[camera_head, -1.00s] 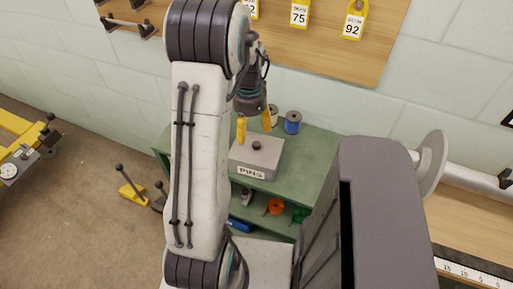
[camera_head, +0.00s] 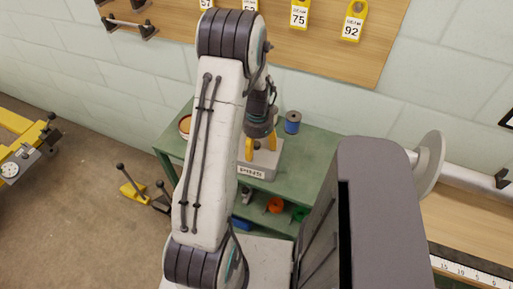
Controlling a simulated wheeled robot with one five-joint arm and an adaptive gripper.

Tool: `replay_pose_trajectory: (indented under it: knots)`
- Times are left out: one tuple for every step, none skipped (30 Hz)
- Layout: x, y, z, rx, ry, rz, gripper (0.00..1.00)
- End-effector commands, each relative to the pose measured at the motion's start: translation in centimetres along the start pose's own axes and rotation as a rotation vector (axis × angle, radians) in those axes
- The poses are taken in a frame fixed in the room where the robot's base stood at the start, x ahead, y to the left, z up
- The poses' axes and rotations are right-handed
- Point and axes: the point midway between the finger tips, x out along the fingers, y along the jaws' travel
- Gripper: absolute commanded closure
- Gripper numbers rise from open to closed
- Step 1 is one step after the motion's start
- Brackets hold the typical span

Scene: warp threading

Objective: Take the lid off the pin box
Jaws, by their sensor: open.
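The pin box (camera_head: 264,168) is a grey box with a "PINS" label on its front. It stands on the top of the green shelf unit (camera_head: 318,154). Its lid (camera_head: 268,153) is on the box, and its dark knob lies between or behind my fingers, mostly hidden. My gripper (camera_head: 260,149) points down right over the lid with its yellow fingers apart. One finger shows to the left and one to the right of the knob's place. I cannot tell whether the fingers touch the lid.
A blue spool (camera_head: 292,122) stands behind the box to the right. An orange-filled round dish (camera_head: 185,125) is at the shelf top's left. A pegboard with yellow tags (camera_head: 351,27) hangs behind.

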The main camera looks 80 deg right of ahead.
Motion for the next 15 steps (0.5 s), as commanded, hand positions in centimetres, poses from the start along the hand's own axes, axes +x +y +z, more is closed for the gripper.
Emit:
replay_pose_trajectory:
  knots:
    - [0.06,0.0,0.02,0.0,0.0,0.0,0.31]
    - [0.06,0.0,0.01,0.0,0.0,0.0,0.31]
    - [0.06,-0.01,0.01,0.0,0.0,0.0,0.31]
    - [0.05,-0.01,0.01,0.0,0.0,0.0,0.31]
    - [0.05,-0.02,0.01,0.0,0.0,0.0,0.31]
    - [0.05,-0.02,0.01,0.0,0.0,0.0,0.31]
    - [0.04,-0.02,0.01,0.0,0.0,0.0,0.3]
    - [0.04,-0.02,0.01,0.0,0.0,0.0,0.33]
    - [0.03,-0.02,0.0,0.0,0.0,0.0,0.36]
    - [0.03,-0.02,0.0,0.0,0.0,0.0,0.39]
    - [0.02,-0.03,0.0,0.0,0.0,0.0,0.42]
    - [0.02,-0.03,0.0,0.0,0.0,-0.001,0.45]
    - [0.02,-0.03,0.0,0.0,0.0,-0.001,0.48]
    - [0.01,-0.03,0.0,0.0,0.001,-0.001,0.51]
    - [0.01,-0.03,0.0,0.0,0.001,-0.001,0.54]
